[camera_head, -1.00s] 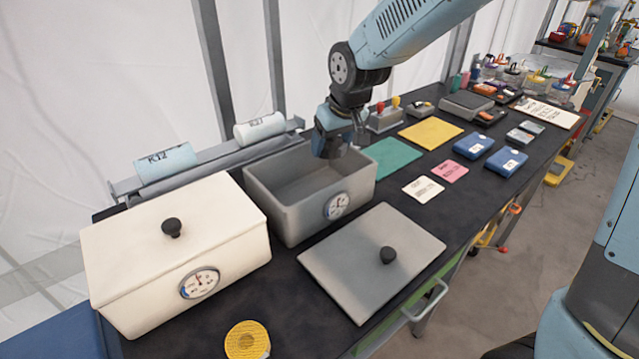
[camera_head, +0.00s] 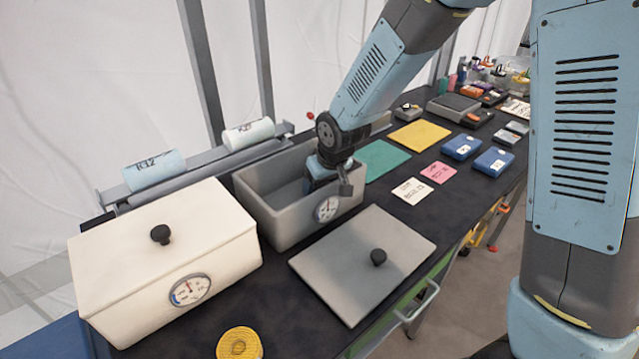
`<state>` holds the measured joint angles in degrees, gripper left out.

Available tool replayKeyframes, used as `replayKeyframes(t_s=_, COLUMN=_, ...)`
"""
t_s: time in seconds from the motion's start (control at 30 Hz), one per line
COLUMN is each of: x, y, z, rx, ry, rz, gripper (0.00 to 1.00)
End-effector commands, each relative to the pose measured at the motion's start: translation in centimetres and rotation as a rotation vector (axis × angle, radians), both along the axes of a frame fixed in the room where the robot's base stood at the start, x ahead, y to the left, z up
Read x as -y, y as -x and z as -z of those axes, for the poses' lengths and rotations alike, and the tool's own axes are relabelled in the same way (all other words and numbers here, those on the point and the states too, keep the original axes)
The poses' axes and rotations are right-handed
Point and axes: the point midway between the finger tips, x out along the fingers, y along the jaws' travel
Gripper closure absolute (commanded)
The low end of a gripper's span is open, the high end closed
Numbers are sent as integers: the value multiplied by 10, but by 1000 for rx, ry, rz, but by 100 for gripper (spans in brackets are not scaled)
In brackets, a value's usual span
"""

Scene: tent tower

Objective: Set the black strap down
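My gripper (camera_head: 330,180) points down into the right end of the open grey box (camera_head: 290,218). Its fingertips are partly hidden by the box's front wall and by the gripper body, so I cannot tell whether it is open or shut. I cannot make out a black strap anywhere; if one is in the gripper or in the box, it is hidden. The part of the box floor that shows looks bare. The grey lid (camera_head: 350,278) with a black knob lies flat on the table in front of the box.
A cream box (camera_head: 130,265) with its lid on stands left of the grey box. A yellow round tin (camera_head: 239,344) sits at the front edge. Rolls (camera_head: 155,170) lie on a rail behind. Green (camera_head: 378,160) and yellow mats (camera_head: 418,134), cards and blue boxes (camera_head: 494,160) lie to the right.

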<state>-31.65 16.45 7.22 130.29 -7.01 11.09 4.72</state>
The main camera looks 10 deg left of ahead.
Motion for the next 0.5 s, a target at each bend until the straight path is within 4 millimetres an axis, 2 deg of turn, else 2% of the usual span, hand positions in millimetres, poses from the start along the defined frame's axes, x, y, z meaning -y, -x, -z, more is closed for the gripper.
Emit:
replayKeyframes(t_s=0.23, x=0, y=0, z=0, rx=1, ry=-1, rz=1, gripper=67)
replayKeyframes(t_s=0.27, x=0, y=0, z=1, rx=1, ry=-1, rz=1, gripper=28)
replayKeyframes(t_s=0.5, x=0, y=0, z=0, rx=1, ry=-1, rz=1, gripper=5)
